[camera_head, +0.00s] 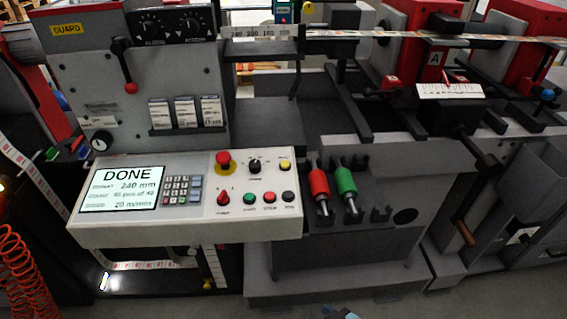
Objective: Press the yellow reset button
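The yellow button (285,165) sits at the upper right of the slanted control panel (255,226), right of a black rotary knob (254,165). Its face is uncovered and nothing touches it. A red mushroom button on a yellow ring (223,161) is further left in the same row. Below are a red switch (223,198) and green (249,199), red (270,198) and dark grey (288,197) buttons. The panel's screen (122,189) reads DONE, 240 mm.
Red (319,184) and green (345,181) handled tools stand in a rack right of the panel. A lever with a red knob (131,88) hangs above it. An orange coiled hose (15,262) is at lower left. The space before the panel looks clear.

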